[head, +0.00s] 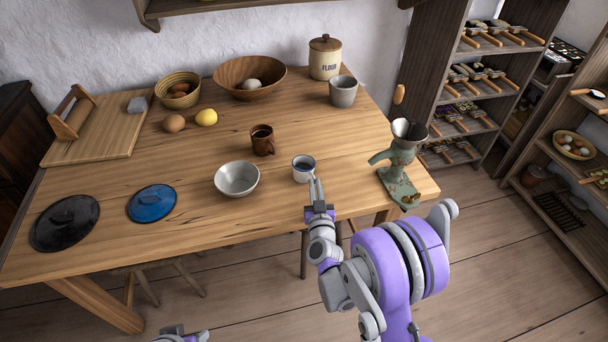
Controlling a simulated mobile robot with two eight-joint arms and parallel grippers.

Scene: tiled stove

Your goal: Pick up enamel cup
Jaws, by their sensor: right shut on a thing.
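The enamel cup (301,174) is small and white with a dark rim and a dark inside. It stands upright at the front edge of the wooden table, right of the metal bowl. My right gripper (313,181) reaches up from the front and is shut on the right side of the cup, with the fingers at its wall. Whether the cup's base touches the table is hard to tell. Of my left arm only a small part shows at the bottom edge; its gripper is out of view.
The metal bowl (237,179) and a brown mug (263,141) stand close by. A green grinder (398,165) is at the table's right corner. A blue lid (151,203) and a black lid (64,222) lie left. A grey cup (343,91) and flour jar (325,59) stand at the back.

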